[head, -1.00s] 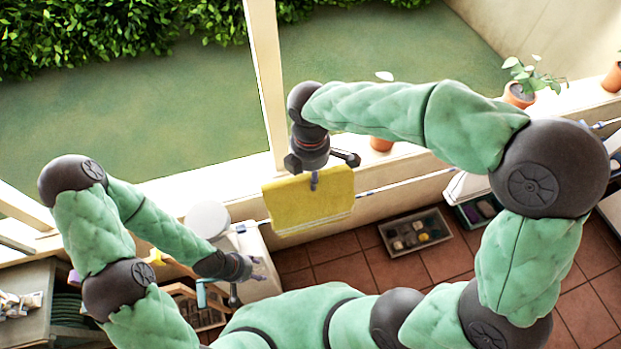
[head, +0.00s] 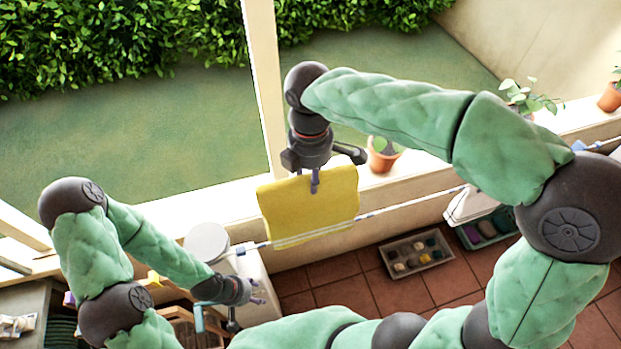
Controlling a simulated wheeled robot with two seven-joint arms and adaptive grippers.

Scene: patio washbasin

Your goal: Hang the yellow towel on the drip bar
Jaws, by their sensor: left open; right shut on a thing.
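The yellow towel (head: 308,212) hangs spread flat from my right gripper (head: 315,182), which is shut on its top edge. White stripes run near the towel's lower edge. The drip bar (head: 410,203) is a thin pale rod running from lower left to upper right. In the picture the towel's lower part overlaps the bar's line; I cannot tell whether they touch. My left gripper (head: 245,305) is open and empty at the lower left, below and left of the towel, near a white cabinet.
A round white lidded container (head: 207,243) stands left of the towel. A grey tray (head: 417,254) with several small items lies on the tiled floor. A potted plant (head: 384,152) stands on the ledge right of my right gripper.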

